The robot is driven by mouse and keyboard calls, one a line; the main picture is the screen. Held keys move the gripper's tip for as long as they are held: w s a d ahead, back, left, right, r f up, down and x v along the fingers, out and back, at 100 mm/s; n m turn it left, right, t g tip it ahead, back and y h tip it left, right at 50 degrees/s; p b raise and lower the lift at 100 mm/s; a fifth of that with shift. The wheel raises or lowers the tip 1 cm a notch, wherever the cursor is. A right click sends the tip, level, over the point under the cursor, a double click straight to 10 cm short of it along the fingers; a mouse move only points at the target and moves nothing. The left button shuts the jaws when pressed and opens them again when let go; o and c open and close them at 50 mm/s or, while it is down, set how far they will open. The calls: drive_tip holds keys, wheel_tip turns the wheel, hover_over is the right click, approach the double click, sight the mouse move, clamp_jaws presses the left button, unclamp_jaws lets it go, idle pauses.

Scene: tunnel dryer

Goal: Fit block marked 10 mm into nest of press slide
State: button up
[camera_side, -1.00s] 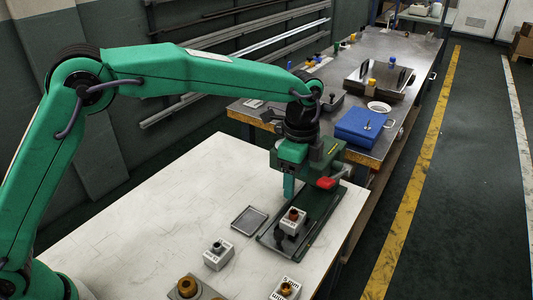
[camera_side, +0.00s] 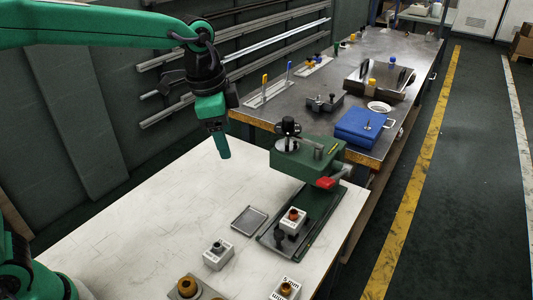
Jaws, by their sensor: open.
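A green press (camera_side: 300,160) with a red-tipped handle (camera_side: 325,183) stands at the table's right edge. A white block with an orange-red knob (camera_side: 293,222) stands at its long green slide base (camera_side: 321,222); I cannot tell whether it is seated in the nest. A white block with a grey knob (camera_side: 218,256) and one with an amber knob (camera_side: 285,290) stand on the white table. The blocks' markings are too small to read, so I cannot tell which is 10 mm. My gripper (camera_side: 223,150) is open and empty, in the air left of the press.
A shallow grey tray (camera_side: 236,221) lies left of the slide. A brass-coloured round part (camera_side: 187,286) sits at the front. Behind, a metal bench holds a blue box (camera_side: 357,128) and a white dish (camera_side: 379,107). The white table (camera_side: 130,230) is clear on the left.

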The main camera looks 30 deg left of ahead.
drive_tip(key=s+a+n+t, duration=0.1)
drive_tip(key=s+a+n, duration=0.4)
drive_tip(key=s, duration=0.4)
drive_tip(key=s+a+f+n+t, duration=0.1)
drive_tip(key=s+a+n, duration=0.4)
drive_tip(key=s, duration=0.5)
drive_tip(key=a+t, duration=0.1)
drive_tip(key=a, duration=0.1)
drive_tip(key=shift+a+f+y, duration=0.2)
drive_tip(key=shift+a+y, duration=0.1)
